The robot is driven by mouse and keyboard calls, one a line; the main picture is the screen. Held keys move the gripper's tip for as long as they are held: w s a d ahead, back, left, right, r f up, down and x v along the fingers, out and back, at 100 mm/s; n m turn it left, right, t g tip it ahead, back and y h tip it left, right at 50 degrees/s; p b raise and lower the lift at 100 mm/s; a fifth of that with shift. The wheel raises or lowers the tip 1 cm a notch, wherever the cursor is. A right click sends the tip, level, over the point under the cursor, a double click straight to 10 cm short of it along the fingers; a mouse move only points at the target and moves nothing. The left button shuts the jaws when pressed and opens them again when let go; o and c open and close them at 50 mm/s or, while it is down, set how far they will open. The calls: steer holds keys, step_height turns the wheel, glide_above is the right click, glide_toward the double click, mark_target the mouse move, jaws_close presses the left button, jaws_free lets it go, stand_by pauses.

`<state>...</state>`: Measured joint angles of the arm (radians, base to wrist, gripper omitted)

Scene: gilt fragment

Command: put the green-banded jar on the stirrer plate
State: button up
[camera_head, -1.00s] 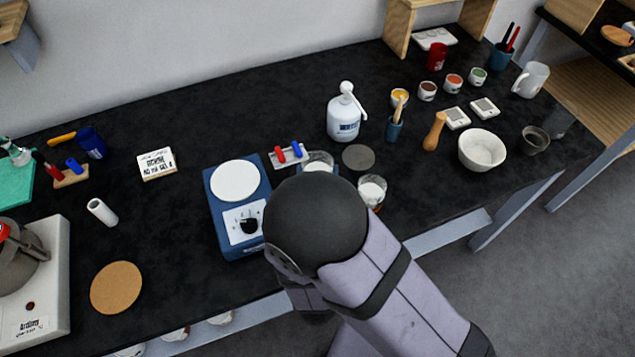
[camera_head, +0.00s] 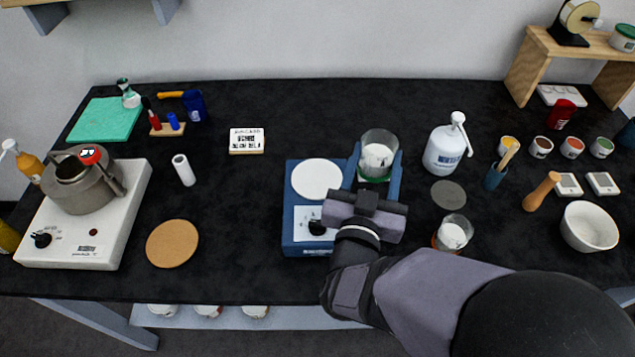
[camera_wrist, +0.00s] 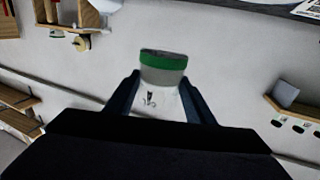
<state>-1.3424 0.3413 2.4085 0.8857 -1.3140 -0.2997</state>
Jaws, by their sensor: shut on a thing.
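The green-banded jar (camera_head: 378,157) is clear glass with pale contents and a green band at its base. It is upright between the two blue fingers of my gripper (camera_head: 374,172), which is shut on it. In the wrist view, the jar (camera_wrist: 163,68) shows its green band and a dark mark, with a finger on each side. The stirrer plate (camera_head: 317,179) is a blue unit with a white round top and a front knob. Its top is bare. The jar is just to the right of that top; its exact height is unclear.
A second glass jar with an orange band (camera_head: 453,232) stands right of my gripper. A dark grey disc (camera_head: 448,194) and a white dispenser bottle (camera_head: 447,150) are beyond it. A cork mat (camera_head: 172,243) and a hotplate with a kettle (camera_head: 84,215) are at left.

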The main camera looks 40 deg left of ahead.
steer(key=s+a+n+g+y, duration=0.3)
steer(key=a+y, duration=0.1)
steer(key=a, duration=0.7)
steer(key=shift+s+a+r, duration=0.15)
steer(key=shift+a+r, duration=0.05)
steer(key=shift+a, duration=0.2)
steer(key=shift+f+p, duration=0.55)
steer(key=shift+f, duration=4.4)
steer(key=shift+f, duration=0.15)
steer(key=o, duration=1.2)
